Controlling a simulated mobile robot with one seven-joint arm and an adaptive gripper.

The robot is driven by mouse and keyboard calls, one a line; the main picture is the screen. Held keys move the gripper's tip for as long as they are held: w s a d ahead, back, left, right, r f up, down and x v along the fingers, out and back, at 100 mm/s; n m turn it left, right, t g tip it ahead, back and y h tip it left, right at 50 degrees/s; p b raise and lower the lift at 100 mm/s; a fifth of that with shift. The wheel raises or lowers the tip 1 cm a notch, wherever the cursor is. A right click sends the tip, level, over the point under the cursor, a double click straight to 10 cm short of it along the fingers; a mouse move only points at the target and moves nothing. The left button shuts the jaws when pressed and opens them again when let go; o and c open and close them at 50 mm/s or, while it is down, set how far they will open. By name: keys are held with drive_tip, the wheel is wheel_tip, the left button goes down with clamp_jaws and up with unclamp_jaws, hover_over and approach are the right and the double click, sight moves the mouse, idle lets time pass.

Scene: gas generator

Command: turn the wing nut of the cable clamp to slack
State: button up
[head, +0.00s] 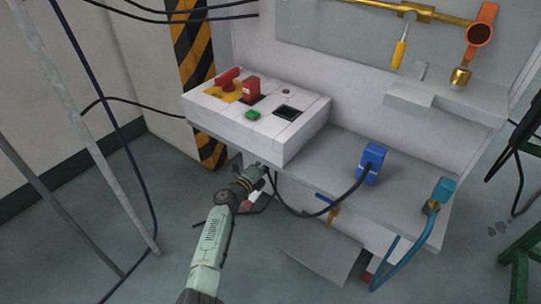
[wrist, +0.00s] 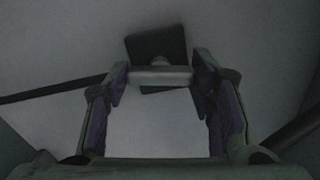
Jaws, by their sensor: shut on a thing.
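In the wrist view the wing nut (wrist: 160,76) is a pale bar with a round middle, in front of a dark square block of the cable clamp (wrist: 157,45). My gripper (wrist: 162,77) has one finger at each end of the bar and is shut on it. In the head view my gripper (head: 262,172) is low beside the bench's left end, under the white control box. The wing nut and clamp cannot be made out there. The wrist view is dim, so the thread is hidden.
A dark cable (wrist: 55,90) runs to the clamp from the left. The control box (head: 255,115) and bench shelf (head: 340,180) stand above and right of my gripper. A blue plug (head: 371,163) with a black cable sits on the shelf. Floor at lower left has a blue cable and metal poles.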

drive_tip(key=n+p, duration=0.9)
drive_tip(key=n, duration=1.1)
drive_tip(key=shift+d, duration=0.1)
drive_tip(key=shift+n, duration=0.3)
drive_tip(key=o, duration=1.2)
drive_tip(key=shift+c, duration=0.2)
drive_tip(key=shift+s+f, duration=0.1)
drive_tip(key=v, duration=1.2)
